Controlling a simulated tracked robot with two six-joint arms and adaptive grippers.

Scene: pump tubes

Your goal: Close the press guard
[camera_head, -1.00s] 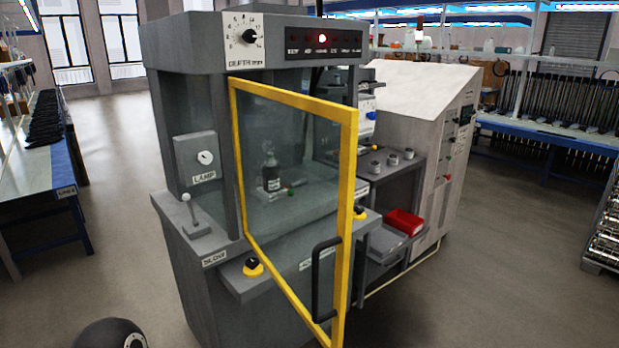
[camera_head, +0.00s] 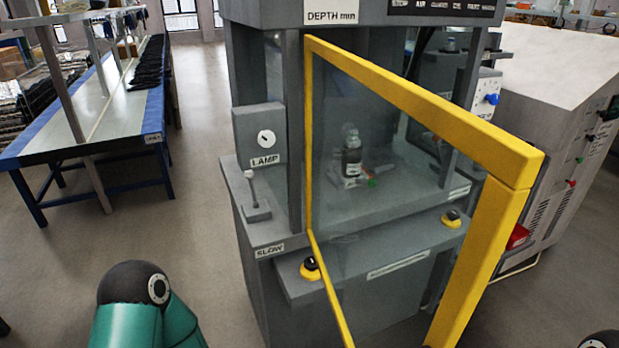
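The press guard (camera_head: 508,178) is a clear panel in a yellow frame. It stands swung open, hinged at its left side on the grey press (camera_head: 265,235), with its free right edge toward me. The guard's handle is not in view now. Through the panel I see a dark bottle-like part (camera_head: 351,155) on the press bed, with a small green piece beside it. Neither of my grippers shows; only a teal and black part of my arm is at the bottom left, and a dark part of mine is at the bottom right corner.
Black buttons on yellow bases (camera_head: 310,269) sit on the press front ledge. A lamp switch box (camera_head: 260,139) and small lever (camera_head: 254,196) are at the left. A white-topped cabinet (camera_head: 545,65) stands at the right. A long workbench (camera_head: 95,125) is at the left, with open floor between.

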